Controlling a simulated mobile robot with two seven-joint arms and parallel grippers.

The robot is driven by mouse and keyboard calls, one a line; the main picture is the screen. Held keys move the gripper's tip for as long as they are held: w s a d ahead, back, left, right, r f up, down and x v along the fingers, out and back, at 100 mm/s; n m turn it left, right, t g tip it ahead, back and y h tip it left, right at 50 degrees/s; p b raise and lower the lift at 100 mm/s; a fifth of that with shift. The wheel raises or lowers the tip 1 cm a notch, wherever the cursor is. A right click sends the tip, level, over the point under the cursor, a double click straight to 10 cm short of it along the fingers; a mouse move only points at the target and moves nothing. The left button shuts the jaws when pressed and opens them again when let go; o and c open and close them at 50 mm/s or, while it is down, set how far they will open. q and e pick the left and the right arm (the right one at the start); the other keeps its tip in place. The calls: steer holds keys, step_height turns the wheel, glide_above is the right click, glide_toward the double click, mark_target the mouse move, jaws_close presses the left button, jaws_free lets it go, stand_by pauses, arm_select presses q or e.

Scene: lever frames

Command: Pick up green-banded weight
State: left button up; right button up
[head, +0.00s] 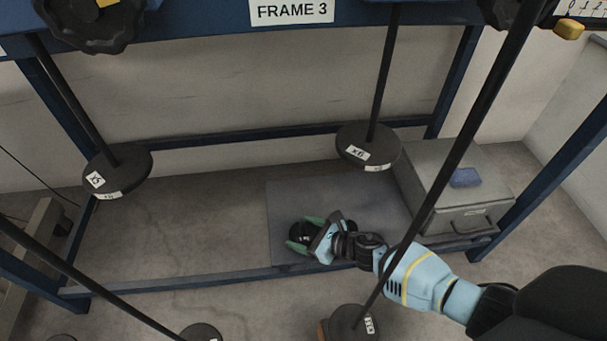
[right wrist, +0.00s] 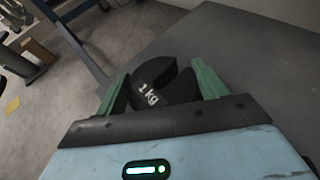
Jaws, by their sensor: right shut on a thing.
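My right gripper (head: 308,238) reaches in from the right over the grey mat (head: 285,200) on the lower level of the frame. Its green fingers are shut on a dark slotted weight (head: 298,232). In the right wrist view my gripper (right wrist: 160,90) has one finger on each side of this weight (right wrist: 178,88), which is black and marked "1 kg". I cannot make out a green band on it. Whether it touches the mat or hangs just above it, I cannot tell. My left gripper is not in view.
Dark rods with round discs hang at the left (head: 118,172) and right (head: 370,140) of the frame. Another rod (head: 460,165) crosses in front of my right arm. A grey metal box (head: 440,165) with a blue block (head: 466,177) stands right of the mat.

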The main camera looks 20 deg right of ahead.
steer(key=c, duration=0.4)
steer(key=shift+w+r, duration=0.1)
steer(key=shift+c, duration=1.1)
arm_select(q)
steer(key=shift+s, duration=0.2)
arm_select(e)
steer(key=shift+a, duration=0.1)
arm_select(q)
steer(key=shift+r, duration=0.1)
arm_select(e)
steer(key=shift+r, duration=0.1)
